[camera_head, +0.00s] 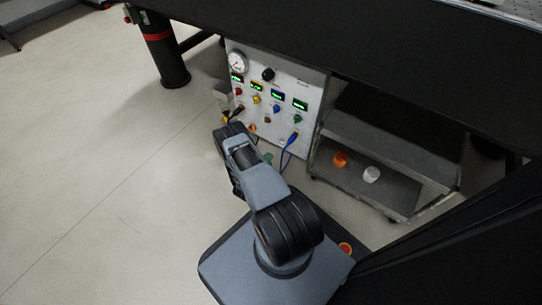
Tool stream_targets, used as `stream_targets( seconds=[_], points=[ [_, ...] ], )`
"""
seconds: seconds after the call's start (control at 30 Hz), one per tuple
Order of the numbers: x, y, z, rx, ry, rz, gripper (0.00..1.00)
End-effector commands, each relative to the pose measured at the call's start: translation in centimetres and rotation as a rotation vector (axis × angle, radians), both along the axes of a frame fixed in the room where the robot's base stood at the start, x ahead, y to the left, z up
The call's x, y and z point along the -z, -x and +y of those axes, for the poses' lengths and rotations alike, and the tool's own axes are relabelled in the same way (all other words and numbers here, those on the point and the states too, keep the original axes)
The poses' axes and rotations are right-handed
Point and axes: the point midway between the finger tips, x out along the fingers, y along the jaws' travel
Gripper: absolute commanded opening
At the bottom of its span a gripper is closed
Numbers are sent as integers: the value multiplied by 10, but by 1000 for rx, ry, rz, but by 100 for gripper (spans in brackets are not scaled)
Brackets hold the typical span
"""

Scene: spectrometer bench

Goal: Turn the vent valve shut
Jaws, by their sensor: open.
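A white instrument panel (312,92) stands under the dark bench, with a round gauge (238,62) at its upper left. A black knob (268,74) sits right of the gauge. Below the green displays is a row of small coloured knobs: red (239,92), yellow (256,100), blue (277,109) and green (298,119). I cannot tell which control is the vent valve or how far it is turned; the labels are too small to read. My arm reaches up toward the panel's lower left. My gripper is hidden behind the arm's links.
Cables, one of them blue (286,153), hang from the panel's lower part. A grey shelf cart (395,140) stands right of the panel, holding an orange item (340,159) and a white item (371,174). A dark bench leg (167,55) stands at left. The left floor is clear.

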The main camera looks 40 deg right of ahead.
Motion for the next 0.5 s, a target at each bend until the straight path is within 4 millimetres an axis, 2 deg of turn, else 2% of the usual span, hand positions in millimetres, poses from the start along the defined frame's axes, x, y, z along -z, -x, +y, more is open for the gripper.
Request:
stream_targets(
  seconds=[0.2, 0.5],
  points=[
    [0, 2, 12, 5, 1, -1, 62],
    [0, 3, 13, 5, 1, -1, 62]
  ],
)
